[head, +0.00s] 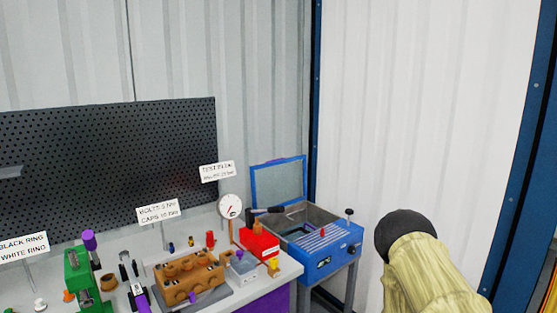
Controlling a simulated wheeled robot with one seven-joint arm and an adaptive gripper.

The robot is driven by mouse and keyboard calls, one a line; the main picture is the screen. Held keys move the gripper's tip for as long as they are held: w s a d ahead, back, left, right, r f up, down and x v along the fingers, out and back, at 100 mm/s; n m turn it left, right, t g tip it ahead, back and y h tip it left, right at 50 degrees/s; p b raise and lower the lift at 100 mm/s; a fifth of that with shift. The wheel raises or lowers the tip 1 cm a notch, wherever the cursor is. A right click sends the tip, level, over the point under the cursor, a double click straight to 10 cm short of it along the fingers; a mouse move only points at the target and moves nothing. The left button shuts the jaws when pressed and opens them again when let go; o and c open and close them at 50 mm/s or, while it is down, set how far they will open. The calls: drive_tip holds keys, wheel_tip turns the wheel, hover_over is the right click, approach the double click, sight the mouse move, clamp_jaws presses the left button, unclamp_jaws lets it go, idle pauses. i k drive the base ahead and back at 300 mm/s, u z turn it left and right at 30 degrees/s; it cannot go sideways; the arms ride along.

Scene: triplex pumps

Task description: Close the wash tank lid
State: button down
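The blue wash tank (318,267) stands right of the bench on grey legs. Its lid (278,184), a blue-framed grey panel, stands raised at the back, open. Some purple shows at the lid's top edge. The tank's grey basin is uncovered, with a slatted rack (322,240) across its front right part. A dark, handle-like item (266,211) lies by the left rear rim, near the foot of the lid. My gripper is not in view.
The bench (285,270) at left holds a red box (258,245), a gauge (230,207), a tan pump block (188,277) and a green fixture (78,278). A beige sleeved shape with a black rounded end (405,232) fills the lower right. White wall stands behind the tank.

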sight(269, 164)
drive_tip(key=z, duration=0.85)
drive_tip(key=i, duration=1.75)
drive_tip(key=u, duration=1)
